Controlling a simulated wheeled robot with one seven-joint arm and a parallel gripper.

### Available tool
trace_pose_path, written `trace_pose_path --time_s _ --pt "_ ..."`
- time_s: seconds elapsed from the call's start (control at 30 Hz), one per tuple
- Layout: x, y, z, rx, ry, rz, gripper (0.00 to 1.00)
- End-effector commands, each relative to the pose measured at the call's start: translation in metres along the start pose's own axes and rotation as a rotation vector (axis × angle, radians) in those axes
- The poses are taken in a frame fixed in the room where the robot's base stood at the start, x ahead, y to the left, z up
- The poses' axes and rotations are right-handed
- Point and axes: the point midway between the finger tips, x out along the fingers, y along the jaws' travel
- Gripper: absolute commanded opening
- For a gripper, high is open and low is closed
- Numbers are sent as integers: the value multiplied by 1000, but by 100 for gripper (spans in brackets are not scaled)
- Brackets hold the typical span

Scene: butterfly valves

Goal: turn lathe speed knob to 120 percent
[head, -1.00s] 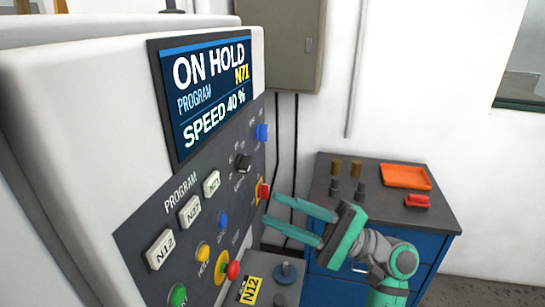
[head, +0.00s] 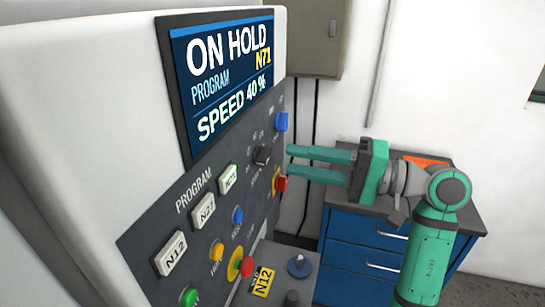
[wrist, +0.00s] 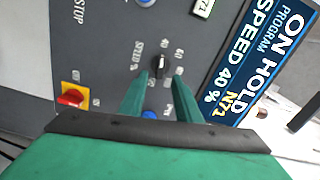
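The black speed knob (head: 261,155) is on the dark grey control panel (head: 150,228), below the screen. The screen (head: 218,80) reads ON HOLD, PROGRAM N71, SPEED 40 %. In the wrist view the knob (wrist: 160,66) shows just beyond the fingertips, with its dial marks partly hidden by my fingers. My gripper (head: 288,161) is open, its two green fingers pointing left at the panel, to the right of the knob and apart from it. In the wrist view my gripper (wrist: 160,88) has empty space between its fingertips, roughly in line with the knob.
A blue knob (head: 281,122) and a red switch on a yellow plate (head: 280,183) sit close to my fingers. Program buttons (head: 204,210) and a red stop button (head: 247,267) lie lower left. A blue cabinet (head: 365,245) with an orange tray (head: 427,161) stands behind my arm.

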Motion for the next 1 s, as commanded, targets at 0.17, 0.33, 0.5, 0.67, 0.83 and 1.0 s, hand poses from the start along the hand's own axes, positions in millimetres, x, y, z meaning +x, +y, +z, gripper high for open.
trace_pose_path --time_s 0.17,0.33,0.5,0.67,0.83,1.0 --pt "35 0 3 0 -15 -2 30" --pt "53 0 4 0 -20 -5 30" --pt "58 -1 4 1 -22 -5 30" --pt "58 -1 4 1 -23 -5 30" --pt "57 0 4 1 -20 -4 0" --pt "58 0 5 2 -16 -2 0"
